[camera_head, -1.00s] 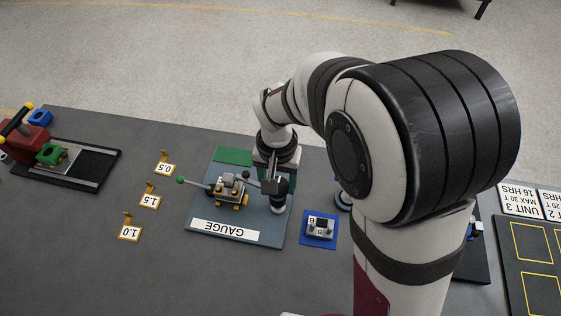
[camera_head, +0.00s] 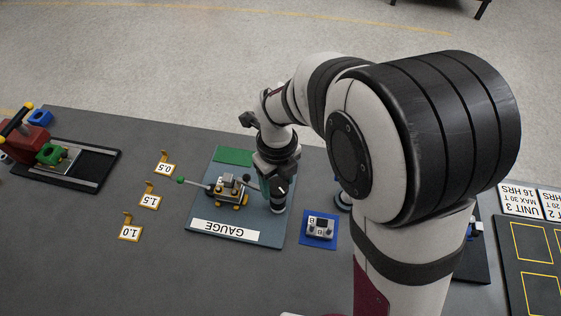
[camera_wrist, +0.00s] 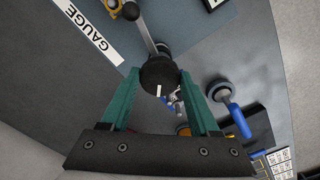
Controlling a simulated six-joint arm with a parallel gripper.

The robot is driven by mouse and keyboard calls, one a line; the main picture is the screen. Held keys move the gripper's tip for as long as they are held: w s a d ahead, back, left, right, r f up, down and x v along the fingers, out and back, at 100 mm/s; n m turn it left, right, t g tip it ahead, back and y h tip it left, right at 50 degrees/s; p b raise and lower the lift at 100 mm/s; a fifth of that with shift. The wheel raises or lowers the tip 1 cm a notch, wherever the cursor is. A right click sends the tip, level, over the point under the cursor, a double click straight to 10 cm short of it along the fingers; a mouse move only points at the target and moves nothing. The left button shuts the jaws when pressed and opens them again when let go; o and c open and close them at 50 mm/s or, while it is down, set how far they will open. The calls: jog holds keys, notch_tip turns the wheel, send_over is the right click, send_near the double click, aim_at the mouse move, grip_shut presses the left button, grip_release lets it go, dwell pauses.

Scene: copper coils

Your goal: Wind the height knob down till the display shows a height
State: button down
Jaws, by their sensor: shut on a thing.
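The black height knob (camera_wrist: 158,76), with a white mark on its face, sits between the teal fingers of my gripper (camera_wrist: 159,82) in the wrist view. The gripper is shut on it. In the head view my gripper (camera_head: 277,186) is over the right side of the blue GAUGE plate (camera_head: 205,217), and my wrist hides part of the gauge stand. A grey rod (camera_wrist: 147,32) runs from beside the knob towards the gauge. The gauge fixture (camera_head: 229,188) has a lever with a green ball (camera_head: 181,181). No display reading can be made out.
A blue pad with a small grey block (camera_head: 320,227) lies just right of the plate. Yellow tagged pieces marked 0.5 (camera_head: 163,168), 1.5 (camera_head: 149,201) and 1.0 (camera_head: 130,232) lie left. A red and green device (camera_head: 48,152) stands far left. The front left table is clear.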

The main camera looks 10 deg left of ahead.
jog(key=shift+m, duration=0.8)
jog(key=shift+m, duration=1.1)
jog(key=shift+c, duration=0.8)
grip_release()
jog(key=shift+r, duration=3.5)
